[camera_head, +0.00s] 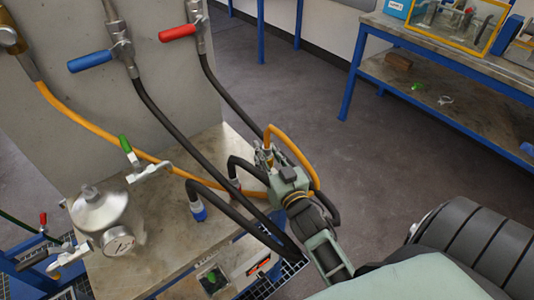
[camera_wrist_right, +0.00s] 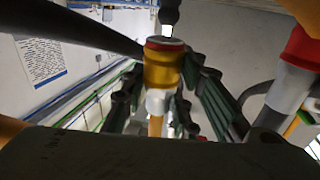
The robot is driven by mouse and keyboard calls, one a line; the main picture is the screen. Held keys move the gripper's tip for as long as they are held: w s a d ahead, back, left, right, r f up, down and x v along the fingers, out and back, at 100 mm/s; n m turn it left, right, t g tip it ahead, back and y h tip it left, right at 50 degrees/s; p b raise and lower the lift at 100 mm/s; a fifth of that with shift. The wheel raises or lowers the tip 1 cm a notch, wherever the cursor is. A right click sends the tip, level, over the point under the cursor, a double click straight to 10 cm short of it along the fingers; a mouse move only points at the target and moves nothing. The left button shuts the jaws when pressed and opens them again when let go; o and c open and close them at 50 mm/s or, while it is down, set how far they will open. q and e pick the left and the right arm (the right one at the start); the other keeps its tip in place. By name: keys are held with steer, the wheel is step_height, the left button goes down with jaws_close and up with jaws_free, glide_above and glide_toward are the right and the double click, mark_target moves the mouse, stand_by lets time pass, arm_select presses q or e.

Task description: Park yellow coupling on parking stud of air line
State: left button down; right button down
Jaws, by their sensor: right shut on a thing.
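The yellow coupling (camera_wrist_right: 162,68) is upright between the fingers of my right gripper in the right wrist view, with a red ring at its top, a pale part below and the orange hose under that. In the head view my right gripper (camera_head: 266,163) is shut on it, above the bench's right side; only a little of the coupling shows there. The orange hose (camera_head: 92,124) runs from a pipe at upper left to the gripper and loops beside it. A dark rod end (camera_wrist_right: 169,12) shows just above the coupling; I cannot tell whether it is the parking stud. My left gripper is out of view.
Black hoses (camera_head: 166,119) hang close to the gripper, one ending in a blue coupling (camera_head: 199,212). A steel vessel (camera_head: 99,209) with a gauge stands on the bench at left. Valves with blue (camera_head: 90,58) and red (camera_head: 178,32) handles are above. Floor at right is clear.

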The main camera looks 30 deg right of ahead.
steer(key=shift+r+p, duration=0.1)
steer(key=shift+p, duration=0.3)
stand_by(0.7)
steer(key=shift+f+b, duration=1.3)
steer(key=shift+f, duration=0.6)
steer(key=c, duration=1.4)
jaws_free()
steer(key=shift+o, duration=0.5)
steer(key=s+a, duration=0.2)
steer(key=s, duration=1)
steer(key=shift+a, duration=0.15)
steer(key=shift+w, duration=0.1)
steer(key=shift+c, duration=0.2)
